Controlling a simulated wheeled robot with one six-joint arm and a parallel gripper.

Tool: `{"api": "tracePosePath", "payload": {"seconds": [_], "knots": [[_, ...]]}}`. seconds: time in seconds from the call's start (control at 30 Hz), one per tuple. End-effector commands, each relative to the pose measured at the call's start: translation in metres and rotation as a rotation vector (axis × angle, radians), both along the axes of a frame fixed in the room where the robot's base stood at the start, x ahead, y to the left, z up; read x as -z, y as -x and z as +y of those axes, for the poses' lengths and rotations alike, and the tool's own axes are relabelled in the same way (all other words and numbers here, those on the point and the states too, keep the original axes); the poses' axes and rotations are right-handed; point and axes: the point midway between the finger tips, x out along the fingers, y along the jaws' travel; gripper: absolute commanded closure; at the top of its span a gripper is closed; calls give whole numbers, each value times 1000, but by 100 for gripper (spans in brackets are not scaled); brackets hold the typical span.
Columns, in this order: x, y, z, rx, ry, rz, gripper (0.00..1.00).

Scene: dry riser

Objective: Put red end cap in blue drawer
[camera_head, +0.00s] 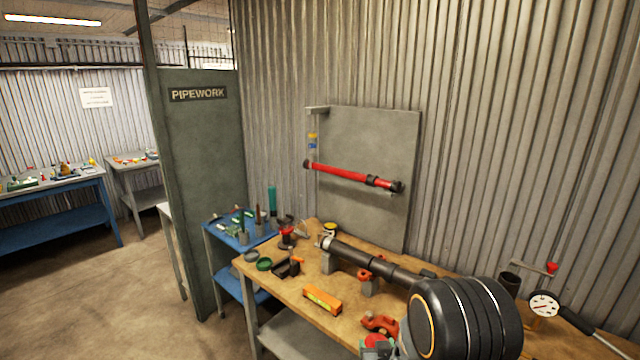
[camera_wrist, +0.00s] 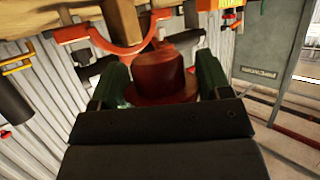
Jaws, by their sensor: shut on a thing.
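The red end cap (camera_wrist: 160,72) shows in the wrist view as a round stepped piece with a wide flange. It sits between the two green fingers of my gripper (camera_wrist: 158,85), which is shut on it. In the head view the red cap (camera_head: 375,341) shows small at the bottom edge, in front of the wooden bench. My black arm hides much around it. I cannot make out a blue drawer in either view; a blue table (camera_head: 222,238) stands left of the bench.
The wooden bench (camera_head: 345,312) carries an orange level (camera_head: 322,299), a grey pipe (camera_head: 370,262) on supports and an orange-red clamp (camera_head: 380,324). A gauge (camera_head: 543,304) stands at the right. Open floor (camera_head: 90,300) lies at the left, with a blue bench (camera_head: 60,230) behind it.

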Motion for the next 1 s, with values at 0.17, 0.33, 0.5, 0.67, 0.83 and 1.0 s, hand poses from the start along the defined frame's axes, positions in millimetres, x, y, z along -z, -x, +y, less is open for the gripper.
{"api": "tracePosePath", "payload": {"seconds": [0.17,0.33,0.5,0.67,0.83,1.0], "knots": [[29,11,-9,3,0,2,59],[40,15,-14,17,1,-1,59],[41,16,-17,23,1,-4,59],[41,15,-17,23,1,-3,59],[36,14,-27,47,1,-6,59],[0,1,-59,118,2,-17,59]]}}
